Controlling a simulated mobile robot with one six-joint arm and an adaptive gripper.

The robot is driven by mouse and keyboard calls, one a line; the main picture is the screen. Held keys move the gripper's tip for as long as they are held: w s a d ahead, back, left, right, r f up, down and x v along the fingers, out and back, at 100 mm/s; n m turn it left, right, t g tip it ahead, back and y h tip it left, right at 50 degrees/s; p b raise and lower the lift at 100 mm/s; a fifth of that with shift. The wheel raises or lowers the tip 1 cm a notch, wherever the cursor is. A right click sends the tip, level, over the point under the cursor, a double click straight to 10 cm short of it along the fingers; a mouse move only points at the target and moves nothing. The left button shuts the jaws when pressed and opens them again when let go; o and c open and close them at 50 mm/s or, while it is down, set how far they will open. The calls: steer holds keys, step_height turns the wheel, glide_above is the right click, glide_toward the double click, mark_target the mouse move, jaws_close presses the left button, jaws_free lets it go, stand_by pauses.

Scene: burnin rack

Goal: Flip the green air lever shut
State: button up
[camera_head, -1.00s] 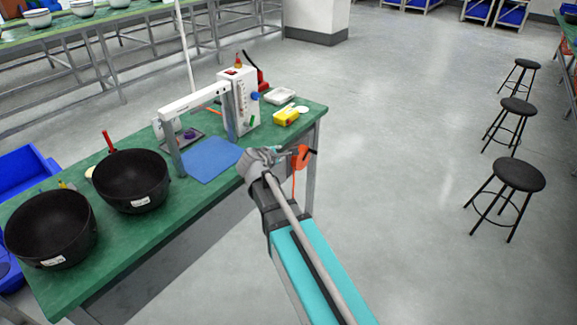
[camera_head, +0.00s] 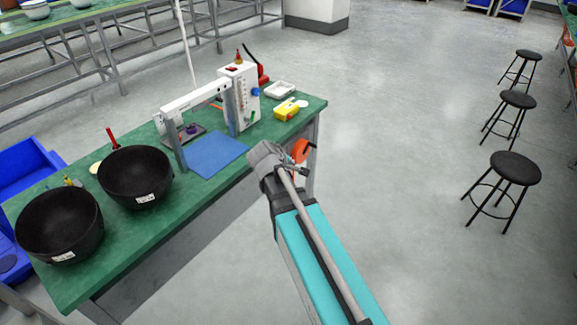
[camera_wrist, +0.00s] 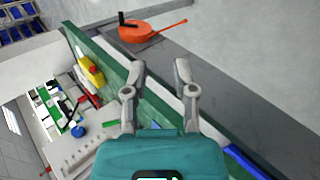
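A white upright box (camera_head: 241,95) with a gauge strip and knobs stands at the far end of the green table. A small green lever (camera_head: 254,117) sits low on its right face. In the wrist view a short green piece (camera_wrist: 109,124) beside the white unit looks like this lever; its exact position is hard to tell. My gripper (camera_wrist: 159,68) is open and empty in the wrist view, its two fingers apart over the table edge. In the head view my arm's end is over the table's right edge, apart from the box; its fingertips are unclear there.
An orange reel with a black handle (camera_wrist: 137,33) is at the table side. A yellow box (camera_head: 286,112) and white tray (camera_head: 279,89) lie beyond the white box. A blue mat (camera_head: 215,155) and two black bowls (camera_head: 60,225) are on the table (camera_head: 120,245).

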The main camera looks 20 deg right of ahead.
steer(key=n+t+h+b, duration=0.1)
steer(key=n+t+b, duration=0.95)
steer(key=n, duration=0.75)
glide_toward(253, 116)
steer(key=s, duration=0.3)
steer(key=shift+s+a+f+b, duration=0.1)
steer(key=shift+s+f+b, duration=0.15)
steer(key=shift+b, duration=0.15)
steer(key=shift+w+a+r+n+t, duration=0.25)
steer(key=shift+a+n, duration=0.2)
steer(key=shift+n, duration=0.35)
steer(key=shift+w, duration=0.1)
steer(key=x, duration=1.3)
steer(key=shift+w+f, duration=0.15)
steer(key=shift+w, duration=0.15)
steer(key=shift+d, duration=0.1)
